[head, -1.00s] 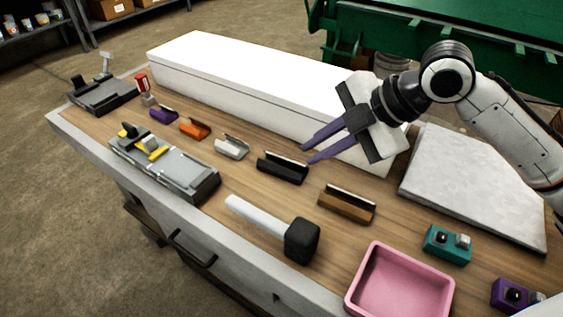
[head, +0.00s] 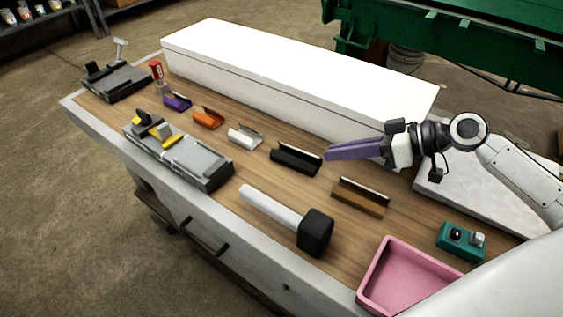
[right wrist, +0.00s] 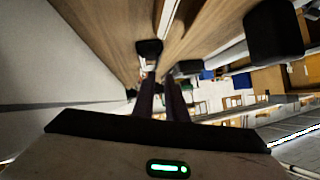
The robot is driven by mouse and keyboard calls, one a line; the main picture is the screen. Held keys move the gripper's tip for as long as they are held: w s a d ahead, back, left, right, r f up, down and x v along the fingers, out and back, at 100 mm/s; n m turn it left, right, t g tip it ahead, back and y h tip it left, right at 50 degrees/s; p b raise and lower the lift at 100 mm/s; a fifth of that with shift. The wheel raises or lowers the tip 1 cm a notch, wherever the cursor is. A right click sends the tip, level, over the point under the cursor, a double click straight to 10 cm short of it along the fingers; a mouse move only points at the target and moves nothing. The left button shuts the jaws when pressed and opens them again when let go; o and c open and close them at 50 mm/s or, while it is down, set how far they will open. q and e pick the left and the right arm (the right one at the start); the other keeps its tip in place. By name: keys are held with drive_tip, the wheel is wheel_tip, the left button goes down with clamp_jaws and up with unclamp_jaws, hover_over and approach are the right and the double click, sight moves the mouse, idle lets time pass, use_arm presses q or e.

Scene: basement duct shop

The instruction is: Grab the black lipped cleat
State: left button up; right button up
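The black lipped cleat (head: 296,158) lies on the wooden bench top between the white cleat (head: 245,136) and the brown cleat (head: 360,197). My right gripper (head: 330,152) has purple fingers that point left, just right of the black cleat and apparently above the bench. In the right wrist view, a gap shows between the two fingers (right wrist: 162,100), with nothing held in it. The black cleat (right wrist: 149,46) shows there beyond the fingertips. My left gripper is not in view.
A long white box (head: 300,75) runs behind the cleats. A mallet (head: 314,232), a grey tool (head: 185,158) and a pink tray (head: 375,285) lie in front. Orange (head: 208,118) and purple (head: 177,103) cleats lie farther left. A teal block (head: 461,240) is at right.

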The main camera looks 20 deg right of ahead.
sight(292, 157)
drive_tip(key=shift+w+d+f+m, duration=0.15)
drive_tip(key=shift+f+m, duration=0.1)
drive_tip(key=shift+m, duration=0.15)
drive_tip(key=shift+w+f, duration=0.1)
drive_tip(key=shift+w, duration=0.2)
drive_tip(key=x, duration=0.4)
drive_tip(key=p+x, duration=0.1)
drive_tip(key=x, duration=0.4)
drive_tip(key=shift+p, duration=0.3)
drive_tip(key=shift+w+a+f, duration=0.1)
drive_tip(key=shift+w+a, duration=0.05)
drive_tip(key=shift+a, duration=0.25)
drive_tip(key=shift+c, duration=0.3)
clamp_jaws()
